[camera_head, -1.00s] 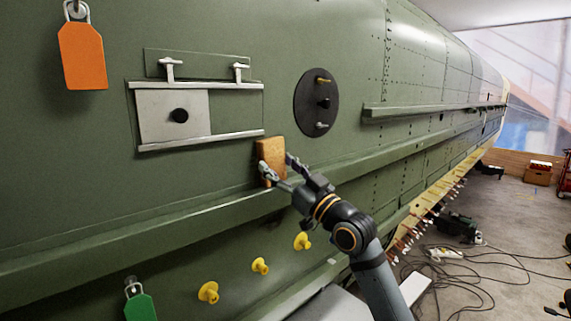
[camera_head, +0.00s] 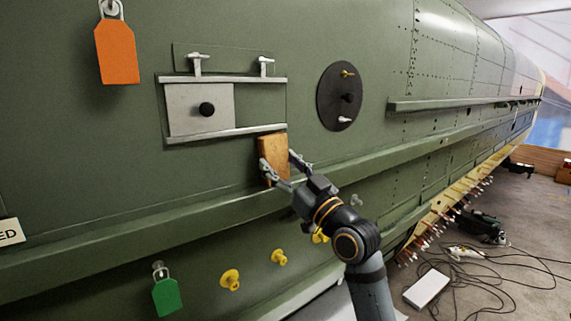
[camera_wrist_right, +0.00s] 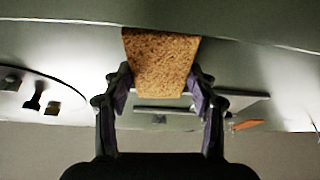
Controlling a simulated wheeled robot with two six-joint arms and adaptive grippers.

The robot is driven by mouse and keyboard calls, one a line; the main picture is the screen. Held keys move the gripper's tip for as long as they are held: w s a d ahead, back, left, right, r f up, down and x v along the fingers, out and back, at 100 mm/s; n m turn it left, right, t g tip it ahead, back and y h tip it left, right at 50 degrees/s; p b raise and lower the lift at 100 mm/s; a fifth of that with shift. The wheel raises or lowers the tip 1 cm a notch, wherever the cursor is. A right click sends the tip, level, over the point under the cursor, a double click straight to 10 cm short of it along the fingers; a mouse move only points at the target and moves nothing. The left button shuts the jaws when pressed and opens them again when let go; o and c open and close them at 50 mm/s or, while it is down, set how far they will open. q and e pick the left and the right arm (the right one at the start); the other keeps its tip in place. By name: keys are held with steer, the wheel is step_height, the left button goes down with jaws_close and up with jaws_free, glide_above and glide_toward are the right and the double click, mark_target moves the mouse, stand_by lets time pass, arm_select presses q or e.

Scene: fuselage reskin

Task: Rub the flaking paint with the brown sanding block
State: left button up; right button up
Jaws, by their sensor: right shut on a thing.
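The brown sanding block (camera_head: 272,152) is held upright in my right gripper (camera_head: 276,170), just above the long green ledge and below the right end of the sliding panel's lower rail. In the right wrist view, the block (camera_wrist_right: 160,62) sits between the two fingers of the right gripper (camera_wrist_right: 160,95). The block is close to the green fuselage skin (camera_head: 350,205); I cannot tell whether it touches. I cannot make out any flaking paint; the block and gripper may hide it. My left gripper is not in view.
A grey sliding panel with a black knob (camera_head: 207,109) lies left of the block. A round black plate with switches (camera_head: 341,97) is to the right. The green ledge (camera_head: 110,233) juts out below. An orange tag (camera_head: 117,53), a green tag (camera_head: 167,297) and yellow knobs (camera_head: 230,279) stick out.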

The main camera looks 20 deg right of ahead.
steer(key=shift+d, duration=0.2)
steer(key=s, duration=0.1)
steer(key=s+d, duration=0.1)
steer(key=s, duration=0.3)
steer(key=shift+s+d, duration=0.25)
steer(key=shift+d, duration=0.15)
steer(key=shift+a, duration=0.1)
